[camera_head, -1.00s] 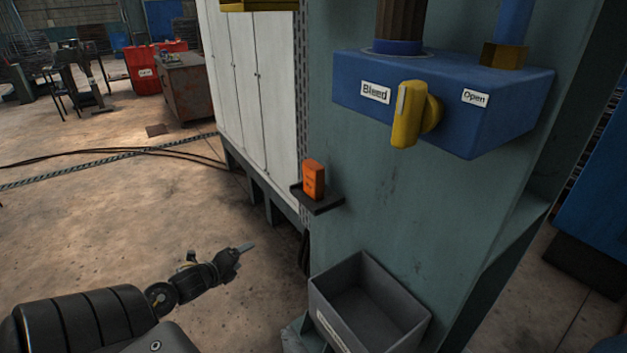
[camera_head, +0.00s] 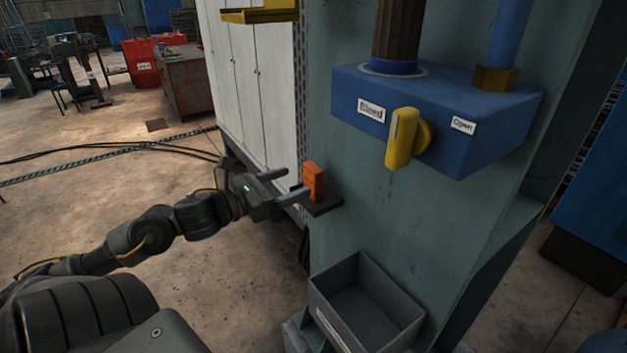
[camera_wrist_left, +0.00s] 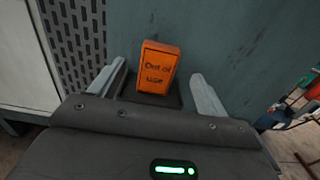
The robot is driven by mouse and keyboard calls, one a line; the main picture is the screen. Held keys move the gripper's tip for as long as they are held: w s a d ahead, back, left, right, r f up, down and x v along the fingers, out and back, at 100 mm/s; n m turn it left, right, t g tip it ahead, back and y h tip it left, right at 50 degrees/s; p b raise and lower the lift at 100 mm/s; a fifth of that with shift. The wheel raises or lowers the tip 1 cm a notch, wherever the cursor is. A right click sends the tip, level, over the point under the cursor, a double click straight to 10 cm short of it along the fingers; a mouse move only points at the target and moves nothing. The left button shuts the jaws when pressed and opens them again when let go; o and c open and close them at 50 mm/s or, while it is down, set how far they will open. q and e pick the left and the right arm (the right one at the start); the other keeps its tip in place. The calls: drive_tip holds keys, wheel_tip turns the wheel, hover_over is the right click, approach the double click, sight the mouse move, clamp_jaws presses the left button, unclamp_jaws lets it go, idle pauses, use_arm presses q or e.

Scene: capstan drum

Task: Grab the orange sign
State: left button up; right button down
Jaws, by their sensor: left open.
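The orange sign (camera_head: 314,181) stands upright on a small dark shelf (camera_head: 325,207) fixed to the teal column. In the left wrist view the sign (camera_wrist_left: 157,68) reads "Out of use" and sits just beyond and between the fingers. My left gripper (camera_head: 289,184) is open and empty, its fingers pointing right at the sign with a small gap left. In the left wrist view the gripper's fingers (camera_wrist_left: 158,88) spread to either side of the sign. My right gripper is not in view.
A blue valve block (camera_head: 440,115) with a yellow handle (camera_head: 402,138) juts out above right. A grey open bin (camera_head: 366,305) is below the shelf. White cabinets (camera_head: 247,85) stand behind the gripper.

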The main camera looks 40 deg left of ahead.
sight(308, 173)
use_arm(q)
drive_tip(key=shift+x, duration=0.85)
drive_tip(key=shift+r, duration=0.1)
drive_tip(key=shift+w+r+p, duration=0.15)
drive_tip(key=shift+w+p, duration=0.25)
drive_tip(key=shift+p, duration=0.15)
drive_tip(key=p+x, duration=0.2)
drive_tip(key=x, duration=0.1)
drive_tip(key=shift+w+r, duration=0.1)
drive_tip(key=shift+w+d, duration=0.25)
drive_tip(key=shift+w, duration=0.3)
